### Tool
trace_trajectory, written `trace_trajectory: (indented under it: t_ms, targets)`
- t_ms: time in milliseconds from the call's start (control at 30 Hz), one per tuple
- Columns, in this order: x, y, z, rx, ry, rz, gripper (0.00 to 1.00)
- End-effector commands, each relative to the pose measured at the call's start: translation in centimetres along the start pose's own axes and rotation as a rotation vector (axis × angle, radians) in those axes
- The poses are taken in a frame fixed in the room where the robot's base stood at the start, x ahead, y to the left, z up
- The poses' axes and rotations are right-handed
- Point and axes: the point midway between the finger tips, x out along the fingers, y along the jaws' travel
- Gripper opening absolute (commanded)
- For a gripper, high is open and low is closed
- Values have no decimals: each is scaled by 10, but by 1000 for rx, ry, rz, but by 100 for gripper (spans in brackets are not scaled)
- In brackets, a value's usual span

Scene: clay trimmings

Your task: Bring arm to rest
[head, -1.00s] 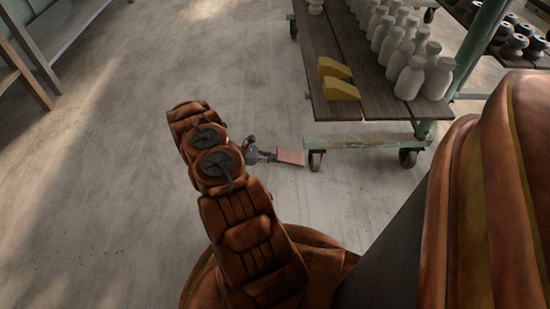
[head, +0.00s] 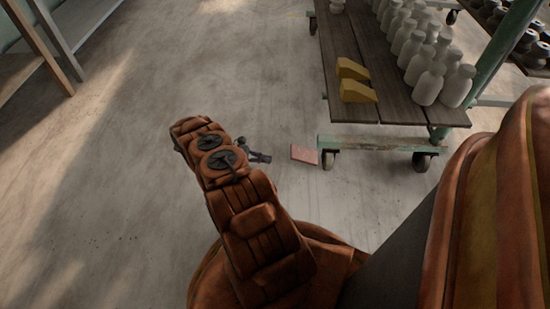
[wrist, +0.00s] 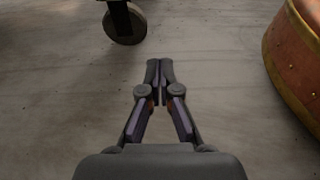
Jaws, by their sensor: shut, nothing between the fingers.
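My gripper (head: 267,159) shows in the head view just right of my folded brown arm, low over the concrete floor. In the wrist view its two dark fingers (wrist: 159,75) meet at the tips, shut with nothing between them. The fingers point toward open floor, with a caster wheel (wrist: 125,22) ahead and to the left. My arm partly hides the gripper in the head view.
A wooden-topped cart (head: 395,105) on casters stands to the right, holding several pale bottles (head: 428,83) and yellow wedges (head: 357,91). A flat pinkish-red block (head: 304,154) is beside its near corner. A shelf (head: 45,45) stands upper left. Floor between is clear.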

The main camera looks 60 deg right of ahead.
Motion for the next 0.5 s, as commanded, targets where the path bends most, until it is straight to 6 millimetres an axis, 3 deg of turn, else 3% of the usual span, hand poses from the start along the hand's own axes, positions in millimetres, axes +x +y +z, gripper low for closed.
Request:
trace_trajectory:
  t_ms: [200, 500]
  targets:
    - [-17, 1, -2, 1, 2, 2, 0]
    - [-22, 0, -3, -1, 1, 1, 0]
